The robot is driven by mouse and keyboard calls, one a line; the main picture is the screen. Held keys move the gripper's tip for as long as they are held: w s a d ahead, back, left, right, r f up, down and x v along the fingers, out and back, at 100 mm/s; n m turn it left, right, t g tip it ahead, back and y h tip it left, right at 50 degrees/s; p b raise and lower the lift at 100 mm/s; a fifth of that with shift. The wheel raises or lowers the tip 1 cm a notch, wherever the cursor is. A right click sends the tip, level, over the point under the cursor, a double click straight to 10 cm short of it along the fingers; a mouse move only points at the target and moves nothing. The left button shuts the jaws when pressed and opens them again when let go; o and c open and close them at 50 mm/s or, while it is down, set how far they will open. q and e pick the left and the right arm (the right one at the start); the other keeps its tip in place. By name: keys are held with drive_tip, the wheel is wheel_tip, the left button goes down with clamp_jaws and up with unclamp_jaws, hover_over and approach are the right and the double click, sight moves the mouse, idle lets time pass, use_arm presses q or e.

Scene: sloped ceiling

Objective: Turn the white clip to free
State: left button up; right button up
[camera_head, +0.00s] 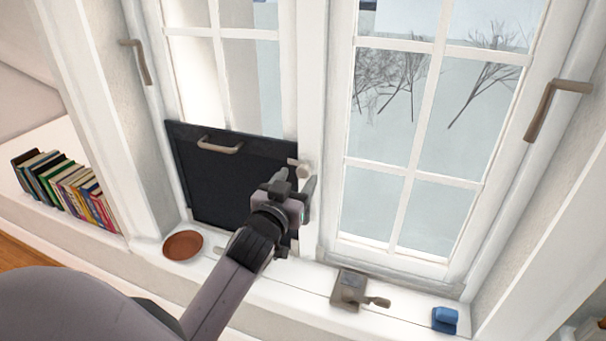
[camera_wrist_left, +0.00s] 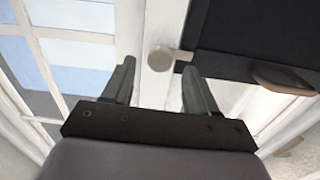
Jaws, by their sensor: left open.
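The white clip (camera_head: 303,169) is a pale round knob with a short tab, mounted on the white post between the two windows. In the left wrist view the clip (camera_wrist_left: 160,58) has its tab pointing sideways to the corner of the dark panel (camera_wrist_left: 225,28). The dark panel (camera_head: 222,180) covers the lower part of the left window and has a pale handle (camera_head: 219,146). My left gripper (camera_head: 297,186) is open just in front of the clip. In the wrist view the knob shows between and just beyond its fingertips; contact is not visible. My right gripper is not in view.
A reddish-brown dish (camera_head: 183,245), a grey-brown block with a lever (camera_head: 350,289) and a blue object (camera_head: 445,319) are on the white sill. Window handles (camera_head: 551,110) stick out at both sides. Books (camera_head: 68,186) stand at the left.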

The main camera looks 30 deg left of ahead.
sight(302, 173)
use_arm(q)
drive_tip(key=shift+x, duration=1.1)
drive_tip(key=shift+w+a, duration=0.1)
drive_tip(key=shift+w, duration=0.45)
drive_tip(key=c, duration=1)
drive_tip(key=shift+c, duration=0.2)
